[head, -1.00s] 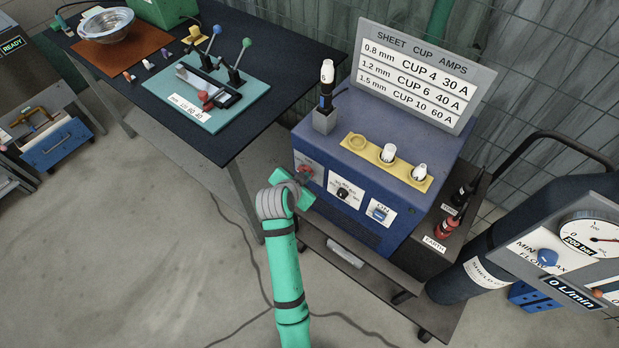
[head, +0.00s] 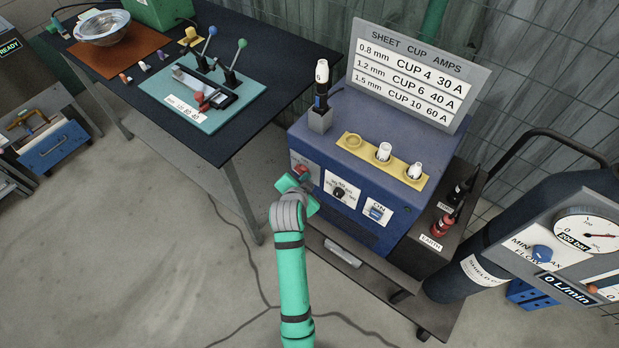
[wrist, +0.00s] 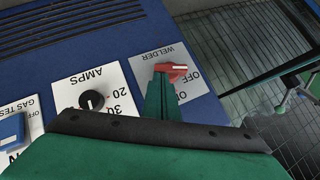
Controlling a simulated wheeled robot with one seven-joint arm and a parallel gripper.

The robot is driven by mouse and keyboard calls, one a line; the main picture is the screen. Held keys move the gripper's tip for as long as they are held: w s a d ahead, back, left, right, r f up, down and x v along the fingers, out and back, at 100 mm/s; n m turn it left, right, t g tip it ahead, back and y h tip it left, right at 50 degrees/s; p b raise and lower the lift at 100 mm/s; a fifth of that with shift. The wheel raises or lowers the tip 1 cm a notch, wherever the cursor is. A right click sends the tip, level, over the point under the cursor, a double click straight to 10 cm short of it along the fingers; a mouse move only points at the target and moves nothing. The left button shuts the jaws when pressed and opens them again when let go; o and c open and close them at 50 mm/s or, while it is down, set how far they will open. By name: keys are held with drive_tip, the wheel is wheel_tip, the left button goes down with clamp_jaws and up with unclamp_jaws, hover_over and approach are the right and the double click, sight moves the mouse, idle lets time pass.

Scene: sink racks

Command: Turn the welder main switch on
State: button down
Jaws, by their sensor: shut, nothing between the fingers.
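The knob's white mark lies nearly level there. The switch shows small in the head view (head: 301,171), partly behind my gripper. My gripper (wrist: 160,88) is shut and empty, its green fingers just below the knob in the wrist view. I cannot tell whether they touch it. In the head view my gripper (head: 290,182) is at the welder's left front.
The blue welder (head: 340,225) also carries a black amps knob (head: 340,192) and a blue gas test switch (head: 377,211). A dark workbench (head: 165,95) stands to the left, a gas cylinder (head: 470,265) to the right. The floor in front is clear apart from cables.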

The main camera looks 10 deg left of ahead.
drive_tip(key=f+m+t+y, duration=0.2)
drive_tip(key=d+f+m+y, duration=0.1)
drive_tip(key=shift+s+f+t+y, duration=0.25)
drive_tip(key=shift+t+y, duration=0.15)
idle(0.4)
drive_tip(key=shift+a, duration=0.15)
drive_tip(key=shift+w, duration=0.2)
idle(0.3)
drive_tip(key=shift+s+a+f, duration=0.1)
drive_tip(key=shift+a, duration=0.1)
drive_tip(key=shift+d+f, duration=0.2)
drive_tip(key=shift+f, duration=0.15)
